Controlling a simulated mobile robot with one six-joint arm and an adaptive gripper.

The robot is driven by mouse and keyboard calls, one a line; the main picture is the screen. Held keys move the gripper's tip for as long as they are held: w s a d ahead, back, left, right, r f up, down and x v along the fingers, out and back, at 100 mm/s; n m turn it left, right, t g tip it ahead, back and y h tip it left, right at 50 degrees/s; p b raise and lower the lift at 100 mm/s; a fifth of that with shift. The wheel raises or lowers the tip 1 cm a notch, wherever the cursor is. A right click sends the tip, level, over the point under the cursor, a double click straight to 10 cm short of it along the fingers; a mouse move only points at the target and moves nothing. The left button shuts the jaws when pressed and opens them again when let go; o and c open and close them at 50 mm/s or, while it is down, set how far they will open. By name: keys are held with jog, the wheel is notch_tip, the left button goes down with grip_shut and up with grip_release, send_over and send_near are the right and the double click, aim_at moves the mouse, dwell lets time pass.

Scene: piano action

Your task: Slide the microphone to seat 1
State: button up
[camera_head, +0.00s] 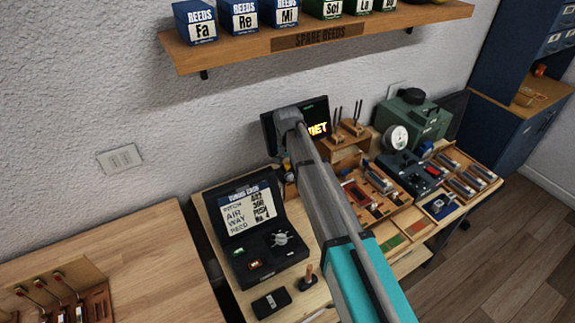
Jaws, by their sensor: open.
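I cannot pick out the microphone for certain. A small flat black block (271,302) lies at the front of the bench, and a small upright wooden-handled piece (307,278) stands to its right; I cannot tell whether either is the microphone. No mark reading seat 1 can be made out. My arm reaches up from the lower right across the bench, its far joint in front of a dark display. My gripper is not discernible; the arm hides the area beyond and below that joint.
An open black case (267,248) with a label card and dial stands left of my arm. Right of it are wooden trays (373,190), a green machine (413,118) and a dark device (410,172). The reed shelf (320,38) overhangs behind. Another wooden table (150,260) is at left.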

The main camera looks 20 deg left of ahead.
jog(key=shift+c, duration=0.2)
grip_shut()
dwell(0.3)
